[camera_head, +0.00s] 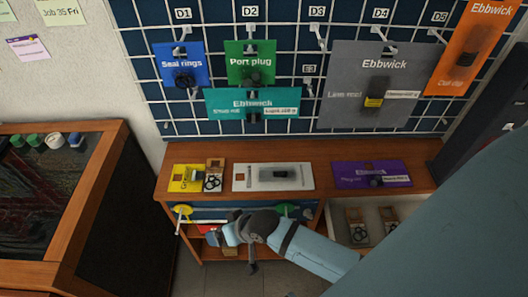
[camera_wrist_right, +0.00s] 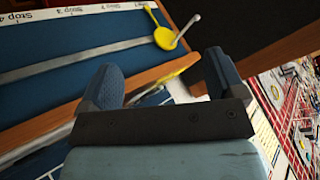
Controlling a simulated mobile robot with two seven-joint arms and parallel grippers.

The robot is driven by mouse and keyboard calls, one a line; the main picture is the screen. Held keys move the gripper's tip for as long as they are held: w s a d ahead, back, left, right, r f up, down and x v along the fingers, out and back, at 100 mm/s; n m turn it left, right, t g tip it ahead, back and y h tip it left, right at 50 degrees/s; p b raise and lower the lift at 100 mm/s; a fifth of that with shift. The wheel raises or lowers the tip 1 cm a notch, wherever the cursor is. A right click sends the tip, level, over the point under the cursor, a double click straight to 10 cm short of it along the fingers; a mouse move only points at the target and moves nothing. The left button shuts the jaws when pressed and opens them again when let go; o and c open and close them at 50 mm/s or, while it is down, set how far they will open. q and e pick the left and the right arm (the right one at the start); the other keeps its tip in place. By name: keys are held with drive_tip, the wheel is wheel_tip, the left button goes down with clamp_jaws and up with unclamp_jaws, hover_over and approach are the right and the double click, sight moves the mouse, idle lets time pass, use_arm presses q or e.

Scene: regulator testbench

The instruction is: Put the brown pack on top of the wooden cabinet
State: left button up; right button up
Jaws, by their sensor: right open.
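The wooden cabinet (camera_head: 290,152) stands below the wall grid, with several packs on its top. I cannot surely tell which thing is the brown pack. A small brown piece with black rings (camera_head: 213,178) lies on the top beside the yellow pack (camera_head: 184,178). Similar brown pieces (camera_head: 357,227) lie in the open drawer at the right. My right gripper (camera_head: 222,239) is low in front of the cabinet, beside its blue front panel. In the wrist view its fingers (camera_wrist_right: 163,82) are apart, and no pack shows between them. My left gripper is not in view.
A white pack (camera_head: 273,177) and a purple pack (camera_head: 371,174) also lie on the cabinet, with bare wood between them. Yellow (camera_head: 181,212) and green (camera_head: 287,208) knobs stick out in front. A wood-framed case (camera_head: 90,190) stands at the left. My arm covers the lower right.

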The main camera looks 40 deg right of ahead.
drive_tip(key=s+d+n+t+h, duration=0.1)
drive_tip(key=s+d+n+t, duration=0.2)
drive_tip(key=s+d, duration=0.3)
drive_tip(key=shift+s+f+t+h, duration=0.2)
drive_tip(key=shift+s+t+h, duration=0.15)
drive_tip(key=shift+s, duration=1.45)
